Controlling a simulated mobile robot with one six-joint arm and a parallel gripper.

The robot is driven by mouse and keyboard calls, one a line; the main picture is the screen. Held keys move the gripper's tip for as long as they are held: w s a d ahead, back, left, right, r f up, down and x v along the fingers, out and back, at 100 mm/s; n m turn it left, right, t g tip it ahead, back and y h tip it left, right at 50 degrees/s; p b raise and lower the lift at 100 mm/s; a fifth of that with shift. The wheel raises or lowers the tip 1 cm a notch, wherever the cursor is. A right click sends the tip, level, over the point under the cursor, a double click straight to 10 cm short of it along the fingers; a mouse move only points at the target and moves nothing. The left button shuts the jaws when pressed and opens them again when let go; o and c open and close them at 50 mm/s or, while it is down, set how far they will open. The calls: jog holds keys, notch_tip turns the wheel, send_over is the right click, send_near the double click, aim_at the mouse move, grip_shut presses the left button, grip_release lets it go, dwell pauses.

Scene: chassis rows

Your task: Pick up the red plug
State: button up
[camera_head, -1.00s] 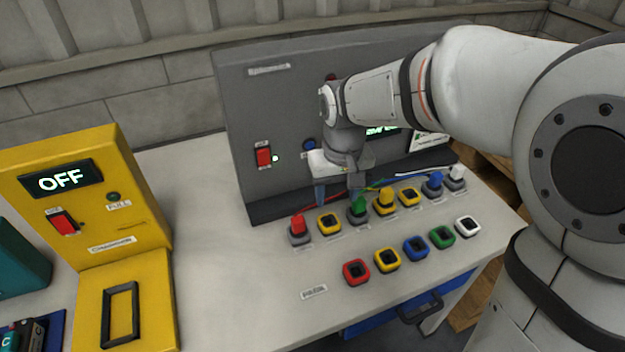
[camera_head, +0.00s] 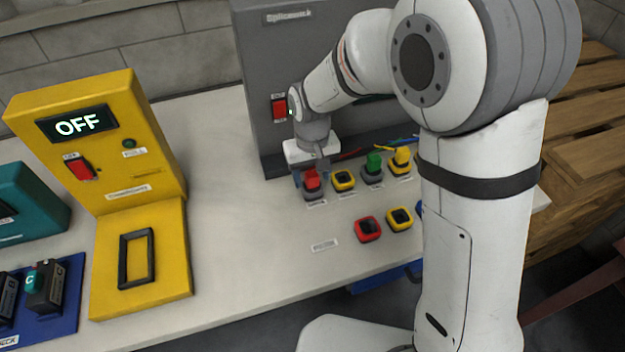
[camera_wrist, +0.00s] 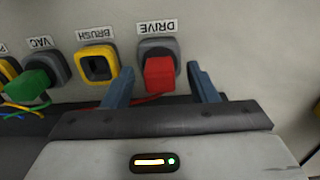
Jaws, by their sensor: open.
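The red plug (camera_head: 312,180) sits in a grey socket in the back row on the table, at the row's left end. In the wrist view the red plug (camera_wrist: 159,74) is in the socket labelled DRIVE. My gripper (camera_wrist: 160,82) is open, with one blue-grey finger on each side of the red plug. Both fingers look apart from it, the right one with a wider gap. In the head view my gripper (camera_head: 312,166) is just above and behind the plug, and its fingers are mostly hidden there.
An empty yellow socket (camera_wrist: 97,63) labelled BRUSH and a green plug (camera_wrist: 35,84) stand beside it. In the front row are a red socket (camera_head: 368,229) and a yellow socket (camera_head: 399,219). The grey panel (camera_head: 262,100) rises behind. A yellow charger (camera_head: 100,140) stands left, with clear table between.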

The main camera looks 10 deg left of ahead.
jog(key=shift+c, duration=0.4)
jog(key=c, duration=1)
